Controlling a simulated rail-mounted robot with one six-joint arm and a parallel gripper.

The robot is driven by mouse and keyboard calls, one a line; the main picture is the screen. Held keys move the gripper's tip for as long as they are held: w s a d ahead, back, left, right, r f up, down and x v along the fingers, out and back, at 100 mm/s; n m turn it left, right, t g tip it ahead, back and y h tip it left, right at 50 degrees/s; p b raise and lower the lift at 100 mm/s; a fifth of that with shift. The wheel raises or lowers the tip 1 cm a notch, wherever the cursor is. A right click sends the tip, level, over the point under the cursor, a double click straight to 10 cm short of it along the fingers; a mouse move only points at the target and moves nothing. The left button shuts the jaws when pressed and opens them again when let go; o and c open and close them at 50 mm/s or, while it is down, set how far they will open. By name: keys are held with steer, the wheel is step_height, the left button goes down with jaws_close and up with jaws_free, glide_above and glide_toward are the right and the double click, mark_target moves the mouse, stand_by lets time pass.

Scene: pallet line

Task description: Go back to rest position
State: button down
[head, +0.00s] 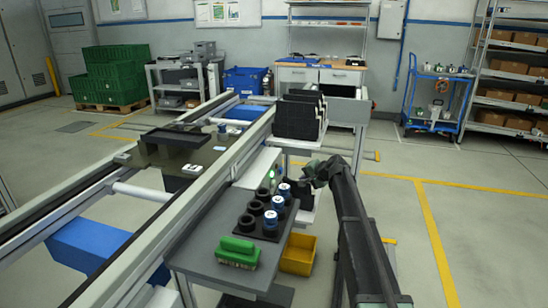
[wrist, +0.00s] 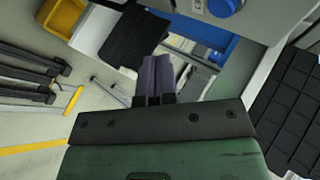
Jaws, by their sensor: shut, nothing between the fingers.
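My gripper (head: 314,182) is at the end of my dark arm, just right of the grey side table in the head view. In the wrist view the two fingers (wrist: 157,72) are together with nothing held between them. My arm slopes up from the lower right of the head view towards the table, and the fingertips are hard to make out there.
A yellow bin (head: 298,254) sits below right. Black bins (head: 300,116) stand behind my gripper. The conveyor (head: 150,232) runs left; the floor right is clear.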

steer(key=s+f+n+g+h, duration=0.2)
steer(key=s+n+g, duration=0.1)
steer(key=s, duration=1.3)
steer(key=s+a+f+n+g+h, duration=0.1)
steer(key=s+f+n+g+h, duration=0.15)
steer(key=s, duration=1.35)
steer(key=s+f+n+g+h, duration=0.2)
steer(key=s+g, duration=0.1)
steer(key=s, duration=1.3)
step_height(320, 180, up, 23)
steer(key=w+p, duration=0.1)
steer(key=p, duration=2.2)
steer(key=shift+a, duration=0.45)
steer(key=shift+w+f+n, duration=0.1)
steer(key=shift+n, duration=0.15)
